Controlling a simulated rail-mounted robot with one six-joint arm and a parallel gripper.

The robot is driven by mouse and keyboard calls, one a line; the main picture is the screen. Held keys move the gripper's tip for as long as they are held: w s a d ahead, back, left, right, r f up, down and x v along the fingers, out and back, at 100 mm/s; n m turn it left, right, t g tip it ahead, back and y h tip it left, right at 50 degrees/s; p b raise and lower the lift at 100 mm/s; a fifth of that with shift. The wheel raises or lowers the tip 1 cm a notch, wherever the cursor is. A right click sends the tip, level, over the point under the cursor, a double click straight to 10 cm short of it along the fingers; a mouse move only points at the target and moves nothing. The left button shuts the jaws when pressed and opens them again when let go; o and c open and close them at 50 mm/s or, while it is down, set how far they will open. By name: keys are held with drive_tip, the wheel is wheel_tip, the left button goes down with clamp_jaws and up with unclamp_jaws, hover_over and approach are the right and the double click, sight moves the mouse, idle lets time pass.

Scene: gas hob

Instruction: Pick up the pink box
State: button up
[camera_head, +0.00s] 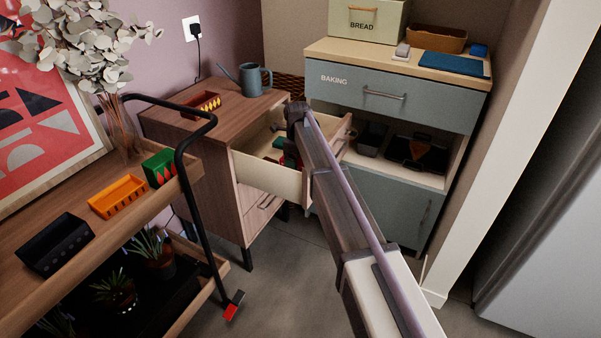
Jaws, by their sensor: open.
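My arm reaches from the lower right to an open cream drawer (268,178) in the wooden cabinet. My gripper (290,158) is at the arm's far end, over or inside this drawer, and is open. The arm partly covers it and the drawer's right part. Small green and reddish items (278,145) show in the drawer beside the gripper, too small to tell apart. I cannot make out a clearly pink box; it may be hidden by the drawer wall or my arm.
A red box (201,106) and a blue-grey watering can (251,79) stand on the cabinet. A trolley at left carries an orange tray (117,197), a green box (159,168) and a black box (57,245). A grey baking cabinet (395,93) stands behind.

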drive_tip(key=shift+r, duration=0.15)
drive_tip(key=c, duration=0.6)
